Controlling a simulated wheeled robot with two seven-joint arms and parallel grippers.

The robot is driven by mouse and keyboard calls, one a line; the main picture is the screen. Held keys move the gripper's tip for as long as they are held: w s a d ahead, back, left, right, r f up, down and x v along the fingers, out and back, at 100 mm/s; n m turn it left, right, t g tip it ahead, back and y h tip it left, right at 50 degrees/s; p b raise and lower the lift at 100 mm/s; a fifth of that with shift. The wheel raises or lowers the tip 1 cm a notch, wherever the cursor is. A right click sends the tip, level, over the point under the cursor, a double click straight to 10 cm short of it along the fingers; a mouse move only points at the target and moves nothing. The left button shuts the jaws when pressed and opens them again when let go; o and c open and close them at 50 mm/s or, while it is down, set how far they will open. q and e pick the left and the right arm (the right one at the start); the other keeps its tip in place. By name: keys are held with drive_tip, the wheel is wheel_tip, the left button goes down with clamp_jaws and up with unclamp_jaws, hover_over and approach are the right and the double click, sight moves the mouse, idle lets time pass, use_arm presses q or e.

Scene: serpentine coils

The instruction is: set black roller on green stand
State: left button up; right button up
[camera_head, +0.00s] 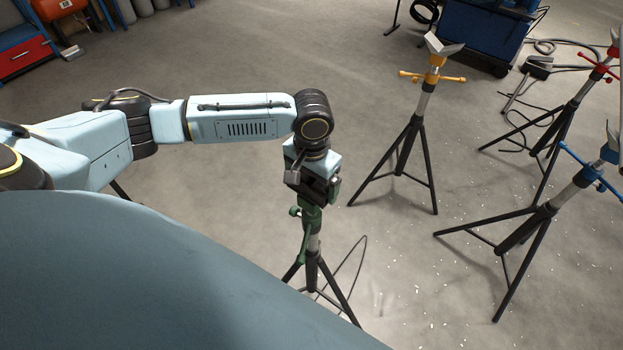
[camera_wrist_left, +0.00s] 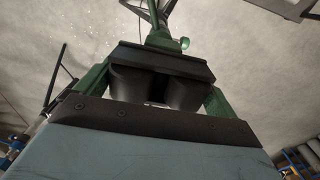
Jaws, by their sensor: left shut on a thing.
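My left gripper (camera_head: 318,188) points down over the green stand (camera_head: 310,217), a tripod with a green collar and dark legs. The green stand (camera_wrist_left: 160,38) shows just beyond the roller. In the head view the wrist and gripper hide most of the roller and the stand's top. I cannot tell whether roller and stand touch. My right gripper is not in view.
A yellow stand (camera_head: 432,76) with a V-shaped head is to the right. A blue stand (camera_head: 580,182) and a red stand (camera_head: 594,72) are further right. Cables lie on the floor at the upper right. A blue cart (camera_head: 483,35) is at the back.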

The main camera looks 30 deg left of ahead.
use_arm(q)
drive_tip(key=shift+f, duration=0.15)
drive_tip(key=shift+f, duration=0.35)
drive_tip(key=shift+f, duration=0.2)
drive_tip(key=o, duration=1.2)
drive_tip(key=shift+f, duration=0.1)
drive_tip(key=shift+c, duration=0.2)
